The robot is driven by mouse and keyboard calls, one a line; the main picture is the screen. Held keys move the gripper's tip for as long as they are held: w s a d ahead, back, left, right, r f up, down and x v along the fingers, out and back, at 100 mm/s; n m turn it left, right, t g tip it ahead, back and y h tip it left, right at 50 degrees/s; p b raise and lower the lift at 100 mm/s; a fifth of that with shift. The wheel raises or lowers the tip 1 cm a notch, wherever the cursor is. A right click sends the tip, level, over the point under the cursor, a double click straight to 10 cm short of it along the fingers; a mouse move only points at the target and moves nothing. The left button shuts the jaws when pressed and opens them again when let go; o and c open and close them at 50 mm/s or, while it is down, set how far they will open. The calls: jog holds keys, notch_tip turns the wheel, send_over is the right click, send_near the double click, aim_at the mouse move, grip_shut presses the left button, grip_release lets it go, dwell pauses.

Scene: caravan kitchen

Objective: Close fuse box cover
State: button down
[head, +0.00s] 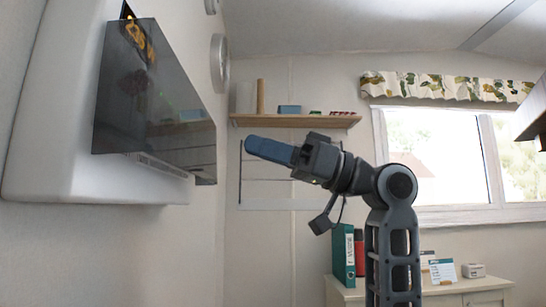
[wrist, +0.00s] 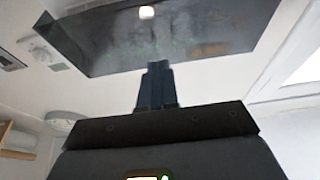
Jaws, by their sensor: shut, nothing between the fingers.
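The fuse box (head: 60,130) is a white housing on the wall at the left of the head view. Its dark, see-through cover (head: 160,110) stands out from the housing at an angle, so it is open. Yellow and black markings show near its top. In the wrist view the cover (wrist: 160,35) spans the top of the picture, beyond my fingertips. My gripper (head: 250,144) is shut and empty, with its blue fingers pointing left toward the cover. In the head view a gap shows between fingertips and the cover's right edge. The fingers (wrist: 157,70) are together in the wrist view.
A wall shelf (head: 295,121) with small items is behind my gripper. A round clock (head: 219,63) hangs on the left wall. A cabinet (head: 440,293) with binders stands below the window (head: 440,155). The space around my gripper looks clear.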

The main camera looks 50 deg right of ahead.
aim_at(204, 176)
jog(key=shift+w+a+f+t+y+b, duration=0.45)
jog(key=shift+w+a+f+t+b, duration=0.3)
jog(key=shift+f+b, duration=0.55)
jog(key=shift+w+a+f+t+y+b, duration=0.45)
jog(key=shift+w+f+b, duration=0.45)
jog(key=shift+b, duration=0.75)
jog(key=shift+w+a+f+t+y+b, duration=0.4)
jog(key=shift+w+a+f+t+b, duration=0.3)
jog(key=shift+f+b, duration=0.55)
jog(key=shift+w+r, duration=0.1)
jog(key=shift+r, duration=0.1)
